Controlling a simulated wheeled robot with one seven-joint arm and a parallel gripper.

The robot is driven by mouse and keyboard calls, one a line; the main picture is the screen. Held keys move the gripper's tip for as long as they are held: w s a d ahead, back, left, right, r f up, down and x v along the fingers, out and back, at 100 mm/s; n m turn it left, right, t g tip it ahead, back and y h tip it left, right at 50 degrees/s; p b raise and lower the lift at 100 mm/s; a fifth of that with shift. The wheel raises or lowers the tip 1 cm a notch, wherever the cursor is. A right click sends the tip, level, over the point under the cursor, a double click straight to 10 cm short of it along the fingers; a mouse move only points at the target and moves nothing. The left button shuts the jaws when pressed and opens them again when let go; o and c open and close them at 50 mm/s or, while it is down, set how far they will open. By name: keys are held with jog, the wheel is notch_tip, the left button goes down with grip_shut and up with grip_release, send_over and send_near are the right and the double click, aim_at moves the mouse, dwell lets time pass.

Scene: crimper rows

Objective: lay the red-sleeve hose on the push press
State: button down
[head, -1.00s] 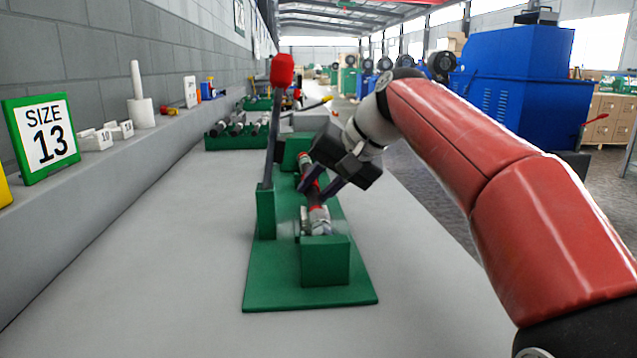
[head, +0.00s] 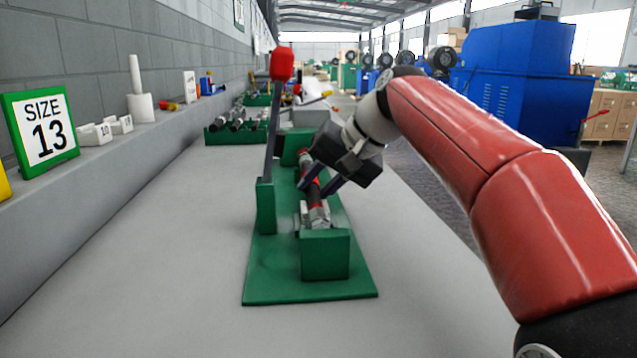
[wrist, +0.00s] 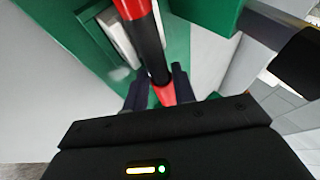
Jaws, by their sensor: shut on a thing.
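The red-sleeve hose (head: 314,196), black with red bands and a metal end fitting, lies lengthwise over the green push press (head: 262,286). Its near metal end is just behind the press's front green block. My gripper (head: 322,186) is shut on the hose near its middle, coming down from the upper right. In the wrist view the black and red hose (wrist: 152,45) runs between the two dark fingers (wrist: 157,92), over the green press. Whether the hose touches the press along its length I cannot tell. The press lever with its red knob (head: 282,64) stands upright on the left.
A green rack (head: 222,137) with several hoses stands farther back on the bench. A SIZE 13 sign (head: 42,128) and small white boxes (head: 95,135) are on the left ledge. The grey bench top (head: 180,270) is clear around the press.

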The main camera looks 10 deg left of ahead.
jog(key=shift+f, duration=0.35)
dwell(0.7)
jog(key=c, duration=1.1)
grip_release()
jog(key=shift+f, duration=0.1)
jog(key=shift+o, duration=0.2)
jog(key=p+v, duration=0.1)
jog(key=v, duration=0.7)
